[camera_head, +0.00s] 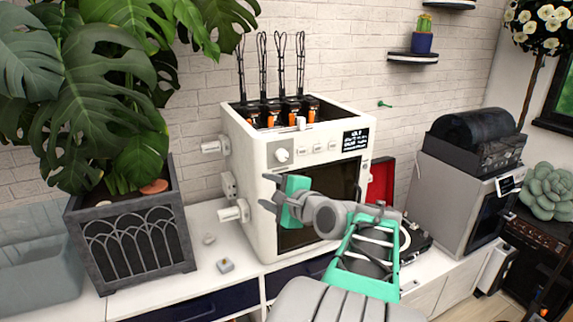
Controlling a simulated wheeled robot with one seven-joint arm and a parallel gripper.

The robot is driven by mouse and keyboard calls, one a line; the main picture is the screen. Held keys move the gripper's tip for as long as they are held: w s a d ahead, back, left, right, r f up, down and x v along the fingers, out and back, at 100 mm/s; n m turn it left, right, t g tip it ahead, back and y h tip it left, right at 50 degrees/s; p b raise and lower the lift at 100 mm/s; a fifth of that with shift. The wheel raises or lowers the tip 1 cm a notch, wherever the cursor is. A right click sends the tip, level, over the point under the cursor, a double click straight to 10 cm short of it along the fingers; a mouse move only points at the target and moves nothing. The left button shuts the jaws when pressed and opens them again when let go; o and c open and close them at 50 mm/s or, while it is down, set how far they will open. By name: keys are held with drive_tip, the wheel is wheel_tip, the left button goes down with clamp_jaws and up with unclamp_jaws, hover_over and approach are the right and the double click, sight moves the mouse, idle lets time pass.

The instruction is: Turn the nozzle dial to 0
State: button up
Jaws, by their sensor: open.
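A white box-shaped machine (246,160) stands on the white cabinet in the middle of the head view. A round white dial (283,156) sits at the upper left of its front panel; I take it to be the nozzle dial. Its setting is too small to read. Small buttons (318,149) and a dark display (355,140) with white text are to its right. My gripper (269,192) is open and empty, its fingers pointing left in front of the machine's dark window (330,185). It is below the dial and does not appear to touch it. My arm hides part of the window.
White cylinders (234,212) stick out from the machine's left side. A potted plant (130,245) stands at left, its leaves near the machine. Small pale objects (225,265) lie on the cabinet top (190,285). A grey machine (450,205) and a red-lined case (382,180) are at right.

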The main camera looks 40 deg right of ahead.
sight(283, 156)
drive_tip(key=s+d+r+m+t+h, duration=0.2)
drive_tip(key=s+d+r+m, duration=0.25)
drive_tip(key=d, duration=0.35)
drive_tip(key=shift+m, duration=0.45)
drive_tip(key=w, duration=0.2)
drive_tip(key=w+p, duration=0.1)
drive_tip(key=w, duration=0.4)
drive_tip(key=shift+w+d+r, duration=0.15)
drive_tip(key=shift+w+d, duration=0.1)
drive_tip(key=shift+d, duration=0.1)
drive_tip(key=shift+c, duration=0.3)
clamp_jaws()
